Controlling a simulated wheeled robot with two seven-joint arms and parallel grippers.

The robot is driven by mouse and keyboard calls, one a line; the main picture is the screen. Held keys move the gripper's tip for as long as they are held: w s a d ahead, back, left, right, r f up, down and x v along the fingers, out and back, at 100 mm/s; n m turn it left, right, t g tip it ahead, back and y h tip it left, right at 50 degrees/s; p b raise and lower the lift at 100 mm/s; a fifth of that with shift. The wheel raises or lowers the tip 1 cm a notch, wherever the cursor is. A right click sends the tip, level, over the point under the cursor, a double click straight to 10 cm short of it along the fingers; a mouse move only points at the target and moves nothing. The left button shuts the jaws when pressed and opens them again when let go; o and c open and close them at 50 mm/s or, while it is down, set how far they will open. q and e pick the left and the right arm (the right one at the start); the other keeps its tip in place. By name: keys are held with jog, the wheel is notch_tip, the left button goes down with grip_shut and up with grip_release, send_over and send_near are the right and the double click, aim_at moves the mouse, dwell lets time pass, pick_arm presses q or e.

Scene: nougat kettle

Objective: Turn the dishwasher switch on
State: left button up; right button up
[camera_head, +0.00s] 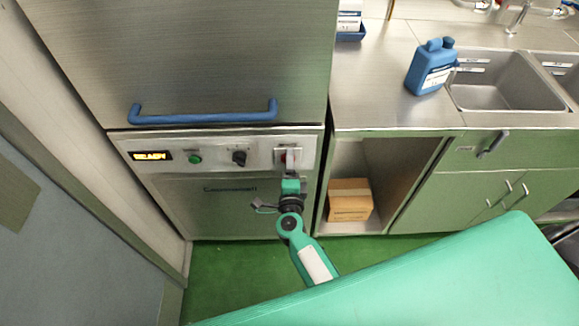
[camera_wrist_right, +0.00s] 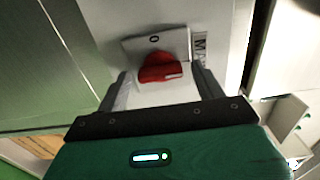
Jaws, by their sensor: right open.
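The dishwasher (camera_head: 215,205) has a steel control panel with a red rotary switch (camera_head: 283,156) at its right end. In the right wrist view the red switch (camera_wrist_right: 160,66) sits on a pale plate marked "0", with its bar roughly level. My right gripper (camera_head: 288,166) is at the panel, right in front of the switch. In the wrist view its two fingers (camera_wrist_right: 163,80) are open, one on each side of the red knob. I cannot tell whether either finger touches it. The gripper partly hides the switch in the head view. My left gripper is out of view.
The panel also has a lit yellow display (camera_head: 152,156), a green button (camera_head: 195,159) and a black knob (camera_head: 239,157). A blue handle (camera_head: 205,116) is above. A cardboard box (camera_head: 349,200) is in the open cabinet at right. A blue canister (camera_head: 430,70) stands by the sink.

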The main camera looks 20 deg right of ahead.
jog(key=shift+b+v, duration=0.95)
jog(key=shift+v, duration=5.9)
jog(key=s+a+f+n+g+y+p, duration=0.3)
jog(key=f+n, duration=0.4)
jog(key=f, duration=0.6)
jog(key=s+f+n+g+y+p, duration=0.1)
jog(key=s+f+n+g+y, duration=0.25)
jog(key=s+f+n, duration=0.65)
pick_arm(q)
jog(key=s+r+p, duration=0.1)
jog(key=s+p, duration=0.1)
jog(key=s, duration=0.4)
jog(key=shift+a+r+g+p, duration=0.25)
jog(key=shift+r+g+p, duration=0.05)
pick_arm(e)
jog(key=s+d+f+n+g, duration=0.3)
jog(key=s+d+f+g, duration=0.2)
jog(key=s+d+f, duration=0.3)
jog(key=s+d+f+n+g+h, duration=0.1)
jog(key=s+d+f+n+g, duration=0.2)
jog(key=s+f, duration=1)
jog(key=s+d+g, duration=0.2)
jog(key=d, duration=0.3)
jog(key=shift+d+f+n, duration=0.25)
jog(key=shift+n, duration=0.15)
